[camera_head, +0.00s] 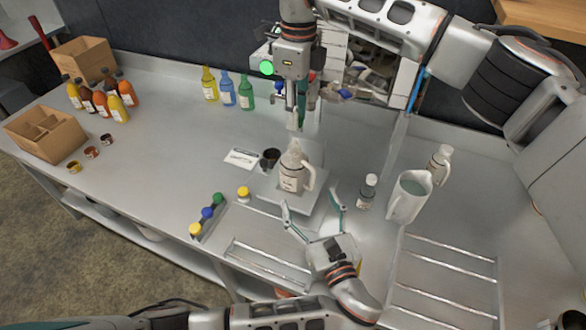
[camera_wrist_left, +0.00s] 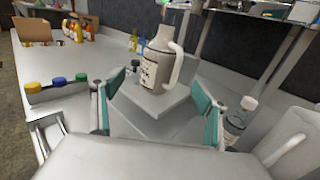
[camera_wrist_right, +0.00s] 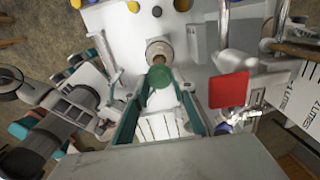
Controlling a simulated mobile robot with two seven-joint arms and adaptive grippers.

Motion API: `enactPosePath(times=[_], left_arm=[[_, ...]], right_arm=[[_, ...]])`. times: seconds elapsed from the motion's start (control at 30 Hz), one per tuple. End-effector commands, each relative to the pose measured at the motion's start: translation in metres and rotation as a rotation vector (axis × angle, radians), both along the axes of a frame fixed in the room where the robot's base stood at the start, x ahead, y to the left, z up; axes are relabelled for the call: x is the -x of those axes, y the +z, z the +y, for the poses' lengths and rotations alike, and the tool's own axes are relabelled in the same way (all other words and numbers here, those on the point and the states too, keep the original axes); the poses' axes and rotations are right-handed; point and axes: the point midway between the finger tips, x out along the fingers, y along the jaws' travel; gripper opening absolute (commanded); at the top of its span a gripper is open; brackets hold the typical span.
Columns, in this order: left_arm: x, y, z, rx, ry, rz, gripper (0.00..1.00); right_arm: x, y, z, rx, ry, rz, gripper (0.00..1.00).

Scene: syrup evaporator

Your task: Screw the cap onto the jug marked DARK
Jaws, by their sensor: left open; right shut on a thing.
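A grey-brown jug (camera_head: 291,180) with a pale handle stands upright on a light square platform (camera_head: 262,190); it also shows in the left wrist view (camera_wrist_left: 158,68). Its label is too small to read. In the right wrist view its open brown mouth (camera_wrist_right: 159,50) shows. My right gripper (camera_head: 296,122) points down above the jug.
A rack (camera_head: 207,213) with yellow, blue and green caps and a loose yellow cap (camera_head: 243,193) lie left of the platform. A small bottle (camera_head: 367,193), a pitcher (camera_head: 408,197) and another jug (camera_head: 440,165) stand right.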

Motion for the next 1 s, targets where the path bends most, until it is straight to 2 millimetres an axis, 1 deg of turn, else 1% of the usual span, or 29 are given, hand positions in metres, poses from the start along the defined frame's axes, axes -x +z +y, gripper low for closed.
enactPosePath(times=[0.3,0.47,0.57,0.8,1.0], left_arm=[[0.0,0.0,0.0,0.0,-0.001,-0.001,0.74],[-0.009,0.001,0.003,-0.001,0.0,-0.004,0.74],[-0.021,0.001,0.007,-0.001,0.0,-0.004,0.74],[-0.062,0.002,0.02,-0.002,0.001,-0.004,0.74],[-0.092,0.001,0.03,-0.002,0.001,-0.004,0.74]], right_arm=[[0.0,0.0,0.0,0.0,0.0,0.0,0.19],[0.0,0.0,0.0,0.0,0.0,0.0,0.19],[0.0,0.0,0.0,0.0,0.0,0.0,0.19],[0.0,0.0,0.0,0.0,0.0,0.0,0.19],[0.0,0.0,0.0,0.0,0.0,0.0,0.19]])
